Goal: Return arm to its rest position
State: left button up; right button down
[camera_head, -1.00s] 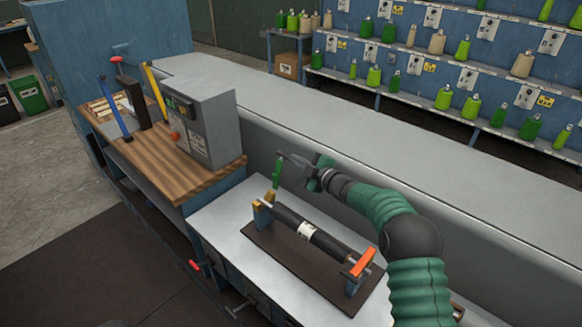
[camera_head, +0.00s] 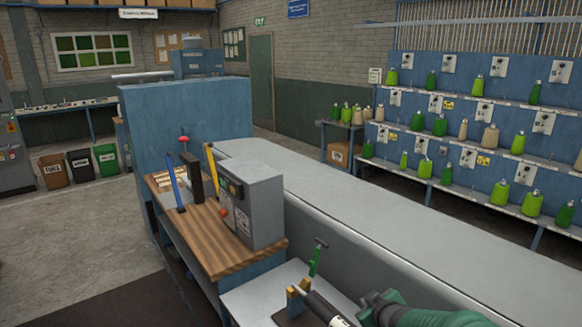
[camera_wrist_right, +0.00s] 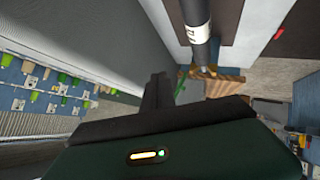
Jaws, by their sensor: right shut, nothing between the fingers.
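My right arm (camera_head: 445,317) enters at the lower right of the head view, with a green wrist. Its gripper fingers (camera_wrist_right: 157,92) show in the wrist view, shut and empty. In the head view the fingertips are hard to make out. A dark roller with a white label (camera_head: 322,308) lies on a stand, partly cut off by the lower edge. A green lever (camera_head: 315,263) stands upright at its far end, apart from my wrist. The roller (camera_wrist_right: 190,22) also shows at the top of the wrist view. My left gripper is not in view.
A grey control box (camera_head: 252,205) stands on the wooden bench top (camera_head: 215,250) to the left. A long grey conveyor bed (camera_head: 370,235) runs behind the roller. Shelves with green and beige cones (camera_head: 500,192) stand at the right. Bins (camera_head: 80,165) stand far left.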

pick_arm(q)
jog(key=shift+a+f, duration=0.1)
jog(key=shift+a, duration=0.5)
pick_arm(e)
jog(key=s+a+f+m+g, duration=0.1)
jog(key=s+f+m+g, duration=0.1)
jog(key=s, duration=0.8)
jog(key=s+a+f+m+g, duration=0.1)
jog(key=s+f+m+g, duration=0.1)
jog(key=s, duration=0.9)
jog(key=s+a+f+m+g, duration=0.1)
jog(key=s+f+m+g, duration=0.1)
jog(key=s, duration=0.9)
jog(key=shift+a+f+m+g+h, duration=0.15)
jog(key=shift+f+m+g+h, duration=0.15)
jog(key=shift+f+g, duration=0.5)
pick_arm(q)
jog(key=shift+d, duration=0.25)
pick_arm(e)
jog(key=shift+d+r, duration=0.15)
jog(key=shift+d, duration=0.15)
